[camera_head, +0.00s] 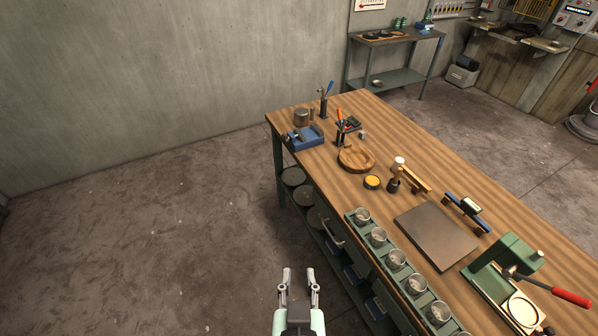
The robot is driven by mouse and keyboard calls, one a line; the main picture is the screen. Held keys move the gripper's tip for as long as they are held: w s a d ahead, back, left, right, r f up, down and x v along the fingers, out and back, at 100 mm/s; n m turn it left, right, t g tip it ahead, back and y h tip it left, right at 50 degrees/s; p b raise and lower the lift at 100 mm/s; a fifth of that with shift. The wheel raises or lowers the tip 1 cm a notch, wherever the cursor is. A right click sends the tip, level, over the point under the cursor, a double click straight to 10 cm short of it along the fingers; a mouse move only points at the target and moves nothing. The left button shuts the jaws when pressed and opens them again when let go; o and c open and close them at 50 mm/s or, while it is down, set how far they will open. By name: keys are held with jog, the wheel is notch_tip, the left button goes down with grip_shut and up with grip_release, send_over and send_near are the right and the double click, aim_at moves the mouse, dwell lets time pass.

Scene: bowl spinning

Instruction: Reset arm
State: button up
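My gripper (299,275) shows at the bottom middle of the head view. Its two fingers point away from me and stand apart, with a clear gap and nothing between them. It is over the floor, to the left of the long wooden workbench (400,150), and appears apart from it. The rest of my arm is mostly out of view below.
A green rack (405,287) with several metal cups runs along the bench's near edge. A dark plate (437,236), a round wooden tray (356,159), a blue vise (304,137) and a green press (508,263) stand on the bench. Floor at left is free.

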notch_tip(320, 180, up, 18)
jog(key=p, duration=1.5)
jog(key=shift+f, duration=0.25)
jog(key=shift+d, duration=0.1)
